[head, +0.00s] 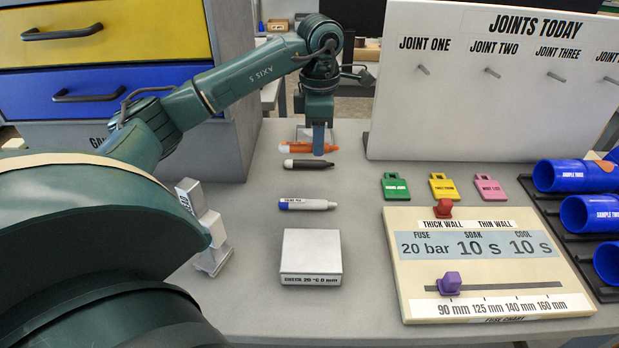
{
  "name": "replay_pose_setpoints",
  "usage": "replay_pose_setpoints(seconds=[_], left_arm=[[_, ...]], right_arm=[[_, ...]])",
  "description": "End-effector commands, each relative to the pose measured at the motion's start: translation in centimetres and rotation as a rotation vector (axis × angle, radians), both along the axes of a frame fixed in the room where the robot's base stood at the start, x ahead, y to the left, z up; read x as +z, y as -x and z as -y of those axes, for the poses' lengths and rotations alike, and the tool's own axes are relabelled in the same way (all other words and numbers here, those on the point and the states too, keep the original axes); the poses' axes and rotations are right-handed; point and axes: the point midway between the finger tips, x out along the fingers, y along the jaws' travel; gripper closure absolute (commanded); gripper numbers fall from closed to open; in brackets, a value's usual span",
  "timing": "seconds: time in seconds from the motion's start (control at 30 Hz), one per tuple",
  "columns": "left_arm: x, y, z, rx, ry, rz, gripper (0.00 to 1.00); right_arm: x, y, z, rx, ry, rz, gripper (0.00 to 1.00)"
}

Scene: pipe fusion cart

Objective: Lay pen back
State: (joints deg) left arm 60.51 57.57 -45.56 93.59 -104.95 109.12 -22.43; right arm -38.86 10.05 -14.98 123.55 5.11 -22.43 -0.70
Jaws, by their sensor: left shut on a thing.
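An orange pen with a white section (298,148) lies crosswise at the fingertips of my left gripper (318,148), at the back of the table's left part. My left gripper points down and is shut on this pen. I cannot tell whether the pen touches the table. A black pen (308,164) lies just in front of it, roughly parallel. A white pen with a blue end (307,204) lies nearer, with clear table between. My right gripper is not in view.
A silver block (311,257) stands in front of the pens. A grey-white labelled piece (208,235) stands left, partly behind my arm. A cream fuse chart panel (490,295), three coloured tags (440,187) and blue pipes (590,213) fill the right. The white joints board (470,110) stands behind.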

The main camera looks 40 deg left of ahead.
Motion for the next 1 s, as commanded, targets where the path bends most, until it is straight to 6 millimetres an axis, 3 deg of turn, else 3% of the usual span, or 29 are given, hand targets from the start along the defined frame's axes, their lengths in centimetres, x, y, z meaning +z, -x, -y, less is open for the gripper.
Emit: replay_pose_setpoints(seconds=[0.2, 0.6, 1.0], left_arm=[[-3.7, 0.1, 0.0, 0.000, -0.001, -0.005, 0.99], [-8.6, 0.1, 0.0, -0.001, -0.001, -0.005, 0.99], [-9.4, 0.0, 0.0, -0.001, -0.001, -0.001, 0.99]], right_arm=[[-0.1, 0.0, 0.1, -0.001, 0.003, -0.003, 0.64], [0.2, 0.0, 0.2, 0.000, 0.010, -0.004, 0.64], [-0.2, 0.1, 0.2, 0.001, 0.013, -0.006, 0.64]])
